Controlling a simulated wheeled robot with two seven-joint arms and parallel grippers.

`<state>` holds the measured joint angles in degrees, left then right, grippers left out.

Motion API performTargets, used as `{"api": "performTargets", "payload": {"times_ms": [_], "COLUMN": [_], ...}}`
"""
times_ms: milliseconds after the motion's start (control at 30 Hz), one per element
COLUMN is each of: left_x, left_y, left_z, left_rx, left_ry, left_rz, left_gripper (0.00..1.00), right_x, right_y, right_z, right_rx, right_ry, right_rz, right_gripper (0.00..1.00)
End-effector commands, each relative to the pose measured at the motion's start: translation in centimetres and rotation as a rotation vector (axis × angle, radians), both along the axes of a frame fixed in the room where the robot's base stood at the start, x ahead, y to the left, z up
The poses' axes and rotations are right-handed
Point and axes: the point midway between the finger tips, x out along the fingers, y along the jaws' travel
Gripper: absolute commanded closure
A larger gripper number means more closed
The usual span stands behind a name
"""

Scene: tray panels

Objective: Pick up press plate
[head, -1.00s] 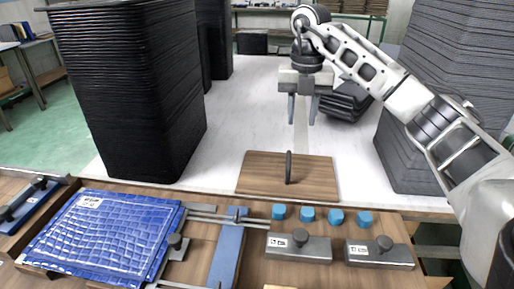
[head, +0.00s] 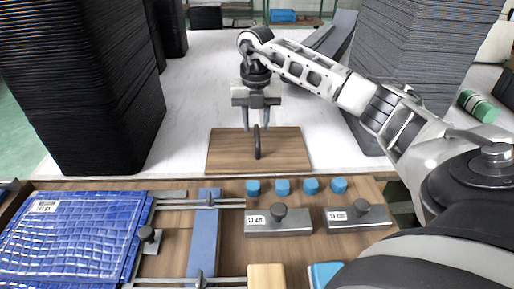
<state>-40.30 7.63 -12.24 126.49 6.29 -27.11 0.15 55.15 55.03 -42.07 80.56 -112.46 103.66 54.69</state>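The press plate (head: 225,150) is a brown wooden board lying flat on the white table's near edge. A dark upright handle (head: 257,142) stands at its middle. My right gripper (head: 257,128) is above the plate, pointing down, with its two fingers apart on either side of the handle's upper part. The fingers look clear of the handle, and the board rests on the table. My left gripper is not in view.
Tall black tray stacks (head: 85,90) stand left and grey stacks (head: 425,50) right. In front, a wooden bench holds a blue textured panel (head: 70,240), small blue blocks (head: 283,187), grey weights with knobs (head: 278,224) and a blue bar with rods (head: 205,235).

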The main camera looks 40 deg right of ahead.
Motion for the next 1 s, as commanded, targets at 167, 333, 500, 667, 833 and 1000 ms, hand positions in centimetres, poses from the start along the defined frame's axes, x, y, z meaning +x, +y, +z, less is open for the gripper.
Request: {"api": "performTargets", "payload": {"times_ms": [167,333,500,667,833,1000], "left_x": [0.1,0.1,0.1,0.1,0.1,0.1], "left_y": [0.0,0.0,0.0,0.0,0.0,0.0], "left_z": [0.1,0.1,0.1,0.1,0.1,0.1], "left_rx": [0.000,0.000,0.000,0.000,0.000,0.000], "left_ry": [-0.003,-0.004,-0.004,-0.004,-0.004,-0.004], "left_rz": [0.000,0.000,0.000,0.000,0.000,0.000], "left_gripper": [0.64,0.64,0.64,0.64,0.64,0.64], "right_x": [-0.4,-0.4,-0.3,-0.3,-0.3,-0.3], "right_y": [-0.1,-0.1,-0.1,-0.1,-0.1,-0.1], "right_z": [-2.9,-4.2,-4.3,-4.3,-4.1,-4.1], "right_rx": [-0.001,-0.001,-0.001,-0.001,-0.001,-0.001], "right_ry": [0.005,0.002,0.002,0.002,-0.001,-0.001], "right_rz": [-0.001,0.000,0.000,0.000,0.000,0.000], "right_gripper": [0.67,0.67,0.67,0.98,1.00,1.00]}}
